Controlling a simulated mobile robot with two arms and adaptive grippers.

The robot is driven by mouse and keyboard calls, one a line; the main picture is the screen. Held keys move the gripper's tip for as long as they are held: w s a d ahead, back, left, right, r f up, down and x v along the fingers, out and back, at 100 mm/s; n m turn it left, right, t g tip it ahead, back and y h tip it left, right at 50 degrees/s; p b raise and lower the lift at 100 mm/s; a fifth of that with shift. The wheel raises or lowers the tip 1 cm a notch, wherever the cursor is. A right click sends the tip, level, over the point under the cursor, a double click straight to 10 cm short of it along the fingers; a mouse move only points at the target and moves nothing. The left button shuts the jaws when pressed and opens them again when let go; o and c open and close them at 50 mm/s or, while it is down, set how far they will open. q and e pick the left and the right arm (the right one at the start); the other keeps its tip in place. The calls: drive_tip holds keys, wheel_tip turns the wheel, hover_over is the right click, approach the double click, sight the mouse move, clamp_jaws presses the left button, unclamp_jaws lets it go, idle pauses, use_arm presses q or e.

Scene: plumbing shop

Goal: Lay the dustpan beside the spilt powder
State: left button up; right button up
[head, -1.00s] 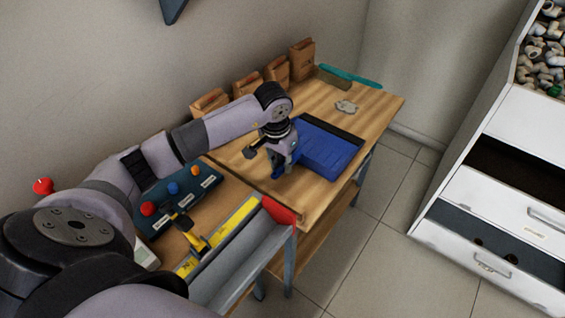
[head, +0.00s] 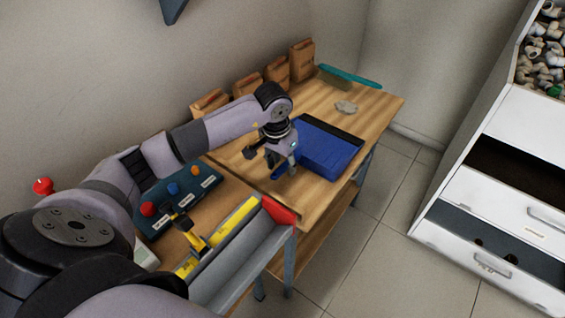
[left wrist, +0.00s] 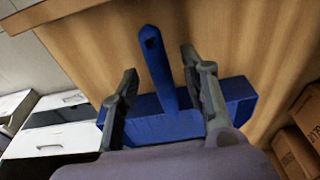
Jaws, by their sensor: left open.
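The blue dustpan (head: 326,147) lies on the wooden table (head: 378,112), its handle end pointing toward my left gripper. In the left wrist view its blue handle (left wrist: 158,68) stands between the two fingers, with the pan (left wrist: 172,122) behind. My left gripper (head: 281,172) is open around the handle; I see gaps on both sides of it. The spilt powder, a small pale grey patch (head: 346,107), lies on the table beyond the dustpan, apart from it. My right gripper is not in view.
A teal-handled brush (head: 350,78) lies at the table's back edge. Several brown paper bags (head: 302,60) line the wall. A control panel with coloured buttons (head: 172,195) and a red-ended grey trough (head: 243,262) are nearer me. A white drawer cabinet (head: 500,210) stands right.

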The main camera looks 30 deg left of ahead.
use_arm(q)
drive_tip(key=shift+f, duration=0.1)
wheel_tip(320, 180, up, 12)
drive_tip(key=s, duration=0.1)
drive_tip(key=shift+s, duration=0.4)
